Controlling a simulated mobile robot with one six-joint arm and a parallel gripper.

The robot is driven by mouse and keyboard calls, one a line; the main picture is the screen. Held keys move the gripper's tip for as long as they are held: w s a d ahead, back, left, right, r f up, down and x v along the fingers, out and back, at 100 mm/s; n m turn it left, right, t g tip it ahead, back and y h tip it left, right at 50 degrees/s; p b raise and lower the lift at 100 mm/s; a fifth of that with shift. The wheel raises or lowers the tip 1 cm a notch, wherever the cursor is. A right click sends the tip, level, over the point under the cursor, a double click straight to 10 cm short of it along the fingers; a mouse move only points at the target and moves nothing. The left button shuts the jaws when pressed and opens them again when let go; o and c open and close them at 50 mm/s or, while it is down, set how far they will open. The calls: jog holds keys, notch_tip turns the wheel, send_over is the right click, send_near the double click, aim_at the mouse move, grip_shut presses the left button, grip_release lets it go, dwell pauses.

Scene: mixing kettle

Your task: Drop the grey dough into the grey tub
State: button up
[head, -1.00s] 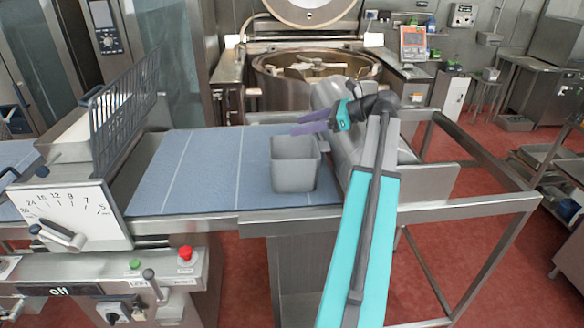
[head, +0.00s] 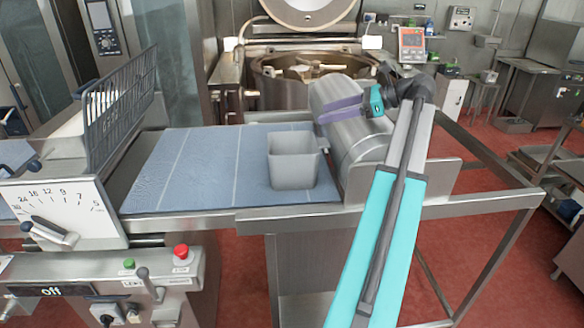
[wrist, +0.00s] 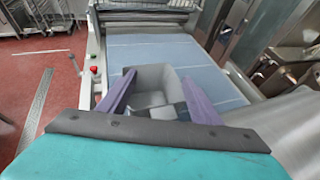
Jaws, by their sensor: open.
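The grey tub (head: 293,170) stands upright on the blue belt near its right end, beside a rounded metal housing. My gripper (head: 321,112) has two purple fingers, spread apart, with no dough seen between them in the head view. It is above the tub and slightly to its right in the picture. In the wrist view the tub (wrist: 155,78) shows between the open fingers. Grey and pale patches show low in that view near the tub; I cannot tell whether any of them is the dough. No grey dough can be made out clearly in either view.
The blue belt (head: 185,165) is bare left of the tub. The metal housing (head: 355,130) lies close on the right. A wire guard (head: 118,110) stands at the left, and a large mixing kettle (head: 305,80) is behind. A metal rail (head: 480,212) runs along the front right.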

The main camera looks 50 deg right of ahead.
jog(key=shift+b+v, duration=0.55)
jog(key=shift+v, duration=1.75)
